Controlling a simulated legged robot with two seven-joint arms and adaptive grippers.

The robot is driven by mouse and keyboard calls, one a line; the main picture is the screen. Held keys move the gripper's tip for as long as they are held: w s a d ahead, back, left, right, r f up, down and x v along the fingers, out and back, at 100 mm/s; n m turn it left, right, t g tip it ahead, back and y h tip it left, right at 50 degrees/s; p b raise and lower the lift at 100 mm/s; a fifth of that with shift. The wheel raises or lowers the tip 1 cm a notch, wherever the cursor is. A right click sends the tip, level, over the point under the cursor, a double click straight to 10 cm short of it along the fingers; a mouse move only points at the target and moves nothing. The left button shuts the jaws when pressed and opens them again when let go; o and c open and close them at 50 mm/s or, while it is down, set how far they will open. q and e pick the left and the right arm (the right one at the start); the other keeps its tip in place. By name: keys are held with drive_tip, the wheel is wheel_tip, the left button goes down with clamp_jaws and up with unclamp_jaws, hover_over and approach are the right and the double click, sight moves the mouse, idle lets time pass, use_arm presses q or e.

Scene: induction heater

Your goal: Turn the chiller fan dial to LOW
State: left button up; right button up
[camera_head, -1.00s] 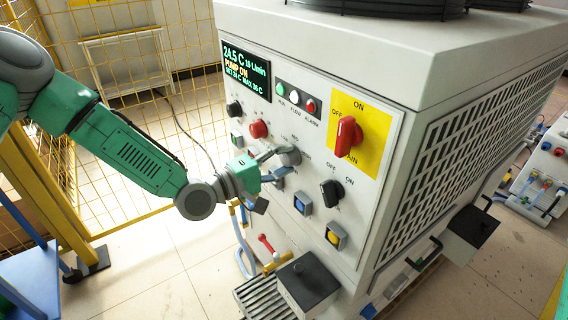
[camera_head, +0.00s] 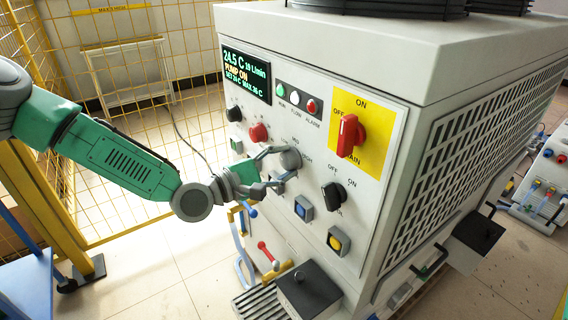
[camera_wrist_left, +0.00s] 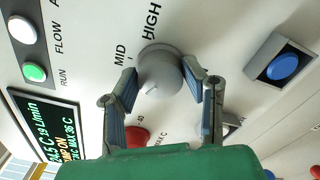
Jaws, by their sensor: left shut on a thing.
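The chiller fan dial is a round grey knob (camera_head: 291,158) on the chiller's sloped front panel. In the left wrist view the knob (camera_wrist_left: 160,72) has MID and HIGH printed beside it. A small mark shows on its face; which setting it points to I cannot tell. A LOW label is not readable. My left gripper (camera_head: 278,168) is at the dial, with one finger on each side of the knob. In the left wrist view its fingertips (camera_wrist_left: 160,78) are shut on the knob's sides. My right gripper is not in view.
Near the dial are a red knob (camera_head: 259,132), a black rotary switch (camera_head: 333,196), a blue button (camera_head: 304,208) and a red main switch (camera_head: 349,136). The display (camera_head: 246,74) reads PUMP ON. A yellow mesh fence (camera_head: 190,100) stands behind my left arm.

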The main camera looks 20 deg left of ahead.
use_arm(q)
drive_tip(key=shift+w+a+f, duration=0.1)
drive_tip(key=shift+a, duration=0.05)
drive_tip(key=o, duration=1)
drive_tip(key=shift+o, duration=0.6)
drive_tip(key=shift+w+f, duration=0.1)
drive_tip(key=shift+s+a, duration=0.1)
drive_tip(key=shift+s, duration=0.2)
drive_tip(key=v, duration=1.1)
drive_tip(key=shift+a, duration=0.25)
